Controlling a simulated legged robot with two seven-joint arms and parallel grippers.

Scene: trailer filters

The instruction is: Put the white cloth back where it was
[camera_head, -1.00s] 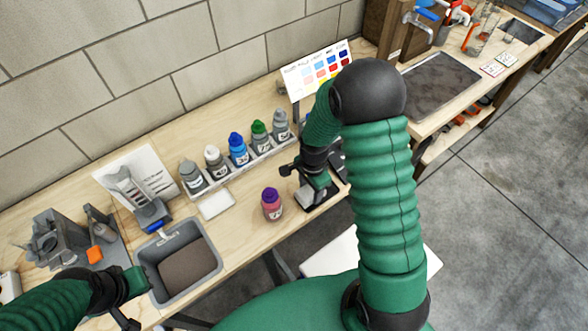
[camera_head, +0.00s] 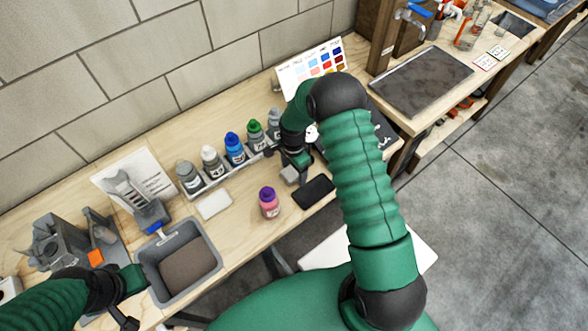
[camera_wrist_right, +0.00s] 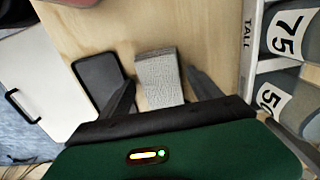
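A light grey-white folded cloth (camera_head: 290,174) rests on the wooden bench just left of a dark flat pad (camera_head: 315,191). In the right wrist view the cloth (camera_wrist_right: 158,78) shows a woven texture and lies between my right fingers, with small gaps on both sides. My right gripper (camera_wrist_right: 162,80) is open around it. In the head view the right gripper (camera_head: 295,163) is partly hidden by its own arm. The dark pad (camera_wrist_right: 97,80) is empty in the wrist view. My left gripper (camera_head: 132,300) is beside the grey bin; its fingers are not clear.
A rack of several paint bottles (camera_head: 235,150) stands behind the right gripper. A purple-capped pink bottle (camera_head: 269,203) and a flat white rectangle (camera_head: 214,204) are to its left. A grey bin (camera_head: 180,262) stands front left. A colour chart (camera_head: 313,68) is behind.

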